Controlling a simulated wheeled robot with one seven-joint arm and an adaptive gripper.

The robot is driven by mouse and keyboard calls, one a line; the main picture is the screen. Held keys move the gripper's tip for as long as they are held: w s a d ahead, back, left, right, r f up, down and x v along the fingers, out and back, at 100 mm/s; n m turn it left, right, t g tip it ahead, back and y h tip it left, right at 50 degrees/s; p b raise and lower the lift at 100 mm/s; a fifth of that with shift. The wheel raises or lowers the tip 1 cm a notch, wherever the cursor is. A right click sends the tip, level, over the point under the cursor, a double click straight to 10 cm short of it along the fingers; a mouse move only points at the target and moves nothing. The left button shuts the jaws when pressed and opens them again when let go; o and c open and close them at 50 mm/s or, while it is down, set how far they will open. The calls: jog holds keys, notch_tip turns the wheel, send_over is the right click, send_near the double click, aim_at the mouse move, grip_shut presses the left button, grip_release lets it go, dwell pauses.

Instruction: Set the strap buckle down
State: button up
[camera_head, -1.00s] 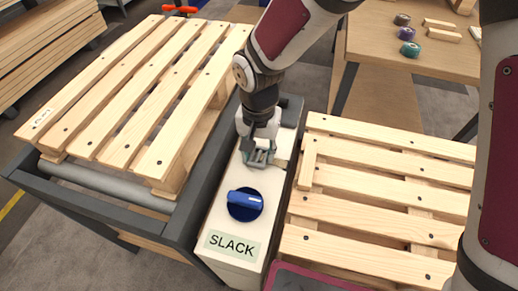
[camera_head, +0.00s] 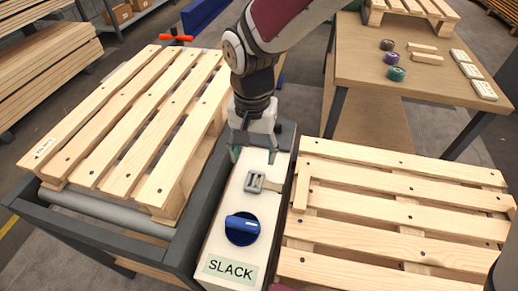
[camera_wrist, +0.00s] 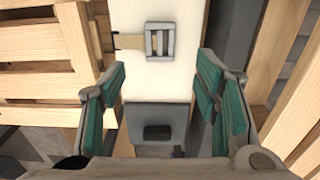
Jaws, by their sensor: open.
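The strap buckle (camera_head: 255,182) is a small grey metal frame with bars. It lies on the pale top of the control box (camera_head: 222,222), beyond the blue knob (camera_head: 242,229) and the SLACK label (camera_head: 230,268). In the wrist view the buckle (camera_wrist: 160,41) lies flat and clear of the fingers, with a short tan piece at its left side. My gripper (camera_head: 253,155) is just behind the buckle and above the box top. Its teal-padded fingers are spread wide, with nothing between them in the wrist view (camera_wrist: 167,100).
A slatted pallet (camera_head: 140,125) sits on rollers at the left, and another pallet (camera_head: 390,205) lies at the right, close beside the box. A wooden table (camera_head: 440,65) with tape rolls and small blocks stands at the back right. An orange-red handle (camera_head: 175,38) is at the far left.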

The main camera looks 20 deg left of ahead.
notch_tip(320, 180, up, 2)
jog(key=shift+r, duration=0.25)
jog(key=s+d+r, duration=0.2)
jog(key=d+r, duration=0.4)
jog(key=d, duration=0.5)
jog(key=s+d+r, duration=0.2)
jog(key=d+r, duration=0.4)
jog(key=d, duration=0.5)
jog(key=s+d+t, duration=0.1)
jog(key=s+d, duration=0.9)
jog(key=s, duration=0.5)
jog(key=shift+s+d+r+m, duration=0.2)
jog(key=shift+s+d+m, duration=0.1)
jog(key=shift+s+m, duration=0.1)
jog(key=shift+w, duration=0.1)
